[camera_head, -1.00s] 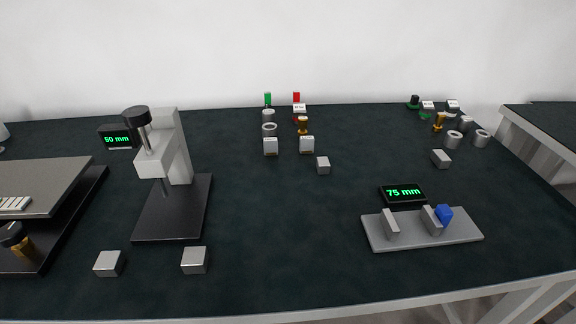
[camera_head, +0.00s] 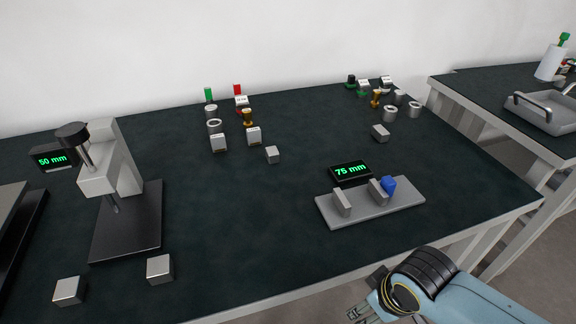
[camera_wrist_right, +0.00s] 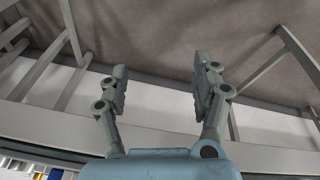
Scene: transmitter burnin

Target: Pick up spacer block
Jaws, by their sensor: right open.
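Several plain grey metal blocks could be the spacer block; I cannot tell which is meant. Two lie at the front left of the dark table, one (camera_head: 69,290) and another (camera_head: 160,269) to its right. A smaller one (camera_head: 272,154) lies mid-table, and another (camera_head: 380,132) lies at the back right. My right gripper (camera_head: 362,312) is at the bottom of the head view, off the table's front edge and apart from all blocks. In the right wrist view it (camera_wrist_right: 160,78) is open and empty. My left gripper is not in view.
A press stand (camera_head: 125,225) with a "50 mm" display (camera_head: 53,157) stands left. A grey fixture (camera_head: 372,208) with a blue knob (camera_head: 389,185) and a "75 mm" display (camera_head: 350,172) stands right. Rings and small parts stand behind. A second table holds a tray (camera_head: 545,112).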

